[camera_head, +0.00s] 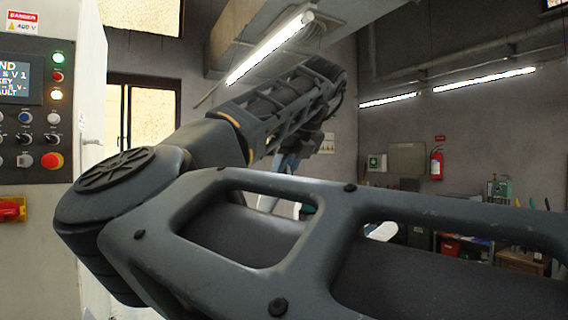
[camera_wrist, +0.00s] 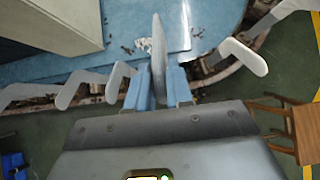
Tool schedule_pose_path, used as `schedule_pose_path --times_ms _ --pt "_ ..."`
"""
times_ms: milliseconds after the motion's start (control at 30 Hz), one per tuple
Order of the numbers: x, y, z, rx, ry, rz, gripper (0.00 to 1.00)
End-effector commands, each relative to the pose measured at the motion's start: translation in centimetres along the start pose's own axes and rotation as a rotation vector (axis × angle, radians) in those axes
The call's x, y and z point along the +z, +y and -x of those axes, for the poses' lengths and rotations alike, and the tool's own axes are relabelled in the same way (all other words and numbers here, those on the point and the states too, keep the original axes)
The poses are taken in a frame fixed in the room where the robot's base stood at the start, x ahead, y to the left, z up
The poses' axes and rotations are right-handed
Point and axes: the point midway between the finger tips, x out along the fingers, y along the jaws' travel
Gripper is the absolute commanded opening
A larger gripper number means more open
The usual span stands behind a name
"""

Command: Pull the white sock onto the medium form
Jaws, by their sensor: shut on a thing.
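In the wrist view my gripper (camera_wrist: 160,84) has its blue fingers closed on a thin, pale grey-white piece (camera_wrist: 158,45), seen edge-on. It looks like the white sock, but I cannot tell whether a form is inside it. Pale foot-shaped forms stand on both sides: one (camera_wrist: 118,82) close left of the fingers, another (camera_wrist: 68,88) further left, and one (camera_wrist: 242,55) to the right. I cannot tell which is the medium form.
A blue surface (camera_wrist: 215,20) lies beyond the fingers, with a beige box-like body (camera_wrist: 50,25) at upper left. A wooden stool (camera_wrist: 285,125) stands on the green floor at right. A control panel (camera_head: 35,100) is at left in the head view.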

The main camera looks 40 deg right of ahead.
Motion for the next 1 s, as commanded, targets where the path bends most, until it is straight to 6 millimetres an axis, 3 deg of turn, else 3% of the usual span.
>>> schedule_pose_path --times_ms 500,1000 --pt "-3.2 0.0 -3.6 -0.001 0.001 0.0 0.03" --pt "-3.6 0.0 -4.1 -0.001 0.001 -0.001 0.03"
